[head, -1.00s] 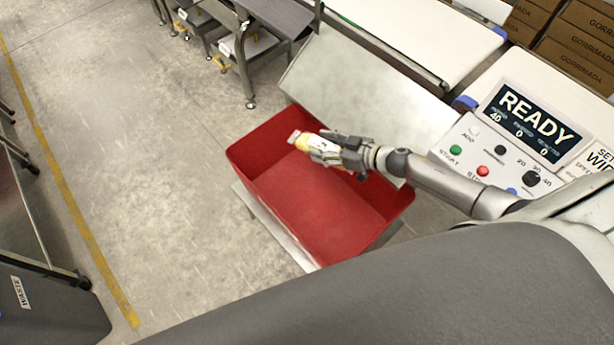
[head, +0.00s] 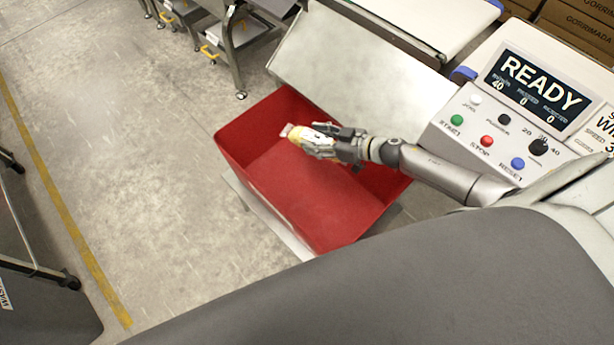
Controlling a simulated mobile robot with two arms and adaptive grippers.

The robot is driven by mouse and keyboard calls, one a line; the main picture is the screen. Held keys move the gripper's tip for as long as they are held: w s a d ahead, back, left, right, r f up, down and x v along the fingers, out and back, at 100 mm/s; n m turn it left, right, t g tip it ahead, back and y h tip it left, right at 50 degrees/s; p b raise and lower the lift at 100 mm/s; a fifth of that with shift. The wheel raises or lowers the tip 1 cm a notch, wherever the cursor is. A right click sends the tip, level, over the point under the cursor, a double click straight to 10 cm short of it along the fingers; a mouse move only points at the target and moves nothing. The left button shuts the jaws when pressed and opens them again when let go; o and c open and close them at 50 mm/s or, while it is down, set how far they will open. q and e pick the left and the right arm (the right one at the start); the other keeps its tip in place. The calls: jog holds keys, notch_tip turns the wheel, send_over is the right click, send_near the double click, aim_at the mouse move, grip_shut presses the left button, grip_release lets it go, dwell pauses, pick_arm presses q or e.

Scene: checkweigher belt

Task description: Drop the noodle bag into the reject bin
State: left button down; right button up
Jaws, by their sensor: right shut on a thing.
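The noodle bag (head: 297,135) is a small yellow packet with a pale end. My right gripper (head: 318,143) is shut on it, and its fingers hide much of the bag. Gripper and bag are over the red reject bin (head: 240,185), above its back part in the head view. The bin looks empty where its inside shows. My left gripper is not in view.
A sloped metal chute (head: 355,75) stands just behind the bin. The control panel (head: 490,135) with a READY screen (head: 540,82) is at the right. Open concrete floor (head: 130,150) lies left of the bin.

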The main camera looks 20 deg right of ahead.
jog(key=o, duration=1.3)
jog(key=shift+c, duration=0.2)
notch_tip(320, 180, up, 10)
jog(key=shift+r, duration=0.1)
jog(key=shift+s, duration=0.1)
